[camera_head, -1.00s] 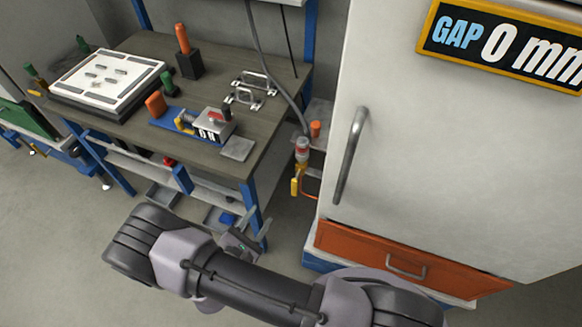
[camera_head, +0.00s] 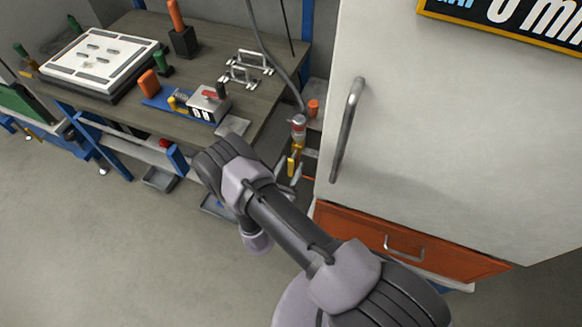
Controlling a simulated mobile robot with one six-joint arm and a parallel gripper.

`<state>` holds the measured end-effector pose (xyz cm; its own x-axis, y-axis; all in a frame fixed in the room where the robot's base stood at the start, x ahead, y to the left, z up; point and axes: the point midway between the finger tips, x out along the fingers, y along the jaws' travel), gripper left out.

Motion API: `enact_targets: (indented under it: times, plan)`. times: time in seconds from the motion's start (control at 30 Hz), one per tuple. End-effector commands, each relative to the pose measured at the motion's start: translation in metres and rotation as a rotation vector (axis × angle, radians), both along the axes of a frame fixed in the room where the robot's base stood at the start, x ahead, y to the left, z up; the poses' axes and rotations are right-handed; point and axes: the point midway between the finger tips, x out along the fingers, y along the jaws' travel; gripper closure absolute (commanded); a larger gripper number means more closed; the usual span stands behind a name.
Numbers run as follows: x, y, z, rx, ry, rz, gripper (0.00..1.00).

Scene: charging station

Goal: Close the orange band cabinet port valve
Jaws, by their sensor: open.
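The port valve (camera_head: 298,128) is on the side of the white cabinet, at the end of a grey hose. It has a red-orange band near its top and a yellow lever (camera_head: 291,165) that hangs down below it. My gripper (camera_head: 291,181) is just below the lever, partly hidden behind my arm. Its grey fingers look open, with nothing seen between them. I cannot tell whether a finger touches the lever.
The white cabinet (camera_head: 440,130) with a vertical handle (camera_head: 347,130) and an orange drawer (camera_head: 400,245) stands right of the valve. A workbench (camera_head: 215,70) with tools and blocks stands to the left. An orange cap (camera_head: 313,107) is beside the valve.

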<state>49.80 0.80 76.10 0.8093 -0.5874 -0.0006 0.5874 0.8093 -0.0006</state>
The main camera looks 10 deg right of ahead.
Motion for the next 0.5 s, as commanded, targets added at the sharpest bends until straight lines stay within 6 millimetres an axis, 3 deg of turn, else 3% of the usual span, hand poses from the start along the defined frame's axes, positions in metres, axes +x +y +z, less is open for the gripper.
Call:
enact_targets:
  times: [0.27,0.5]
  plan:
    - [0.0027,-0.0019,0.0004,0.000,0.000,0.000,0.58]
    - [0.0025,-0.0018,0.0004,0.000,0.000,0.000,1.00]
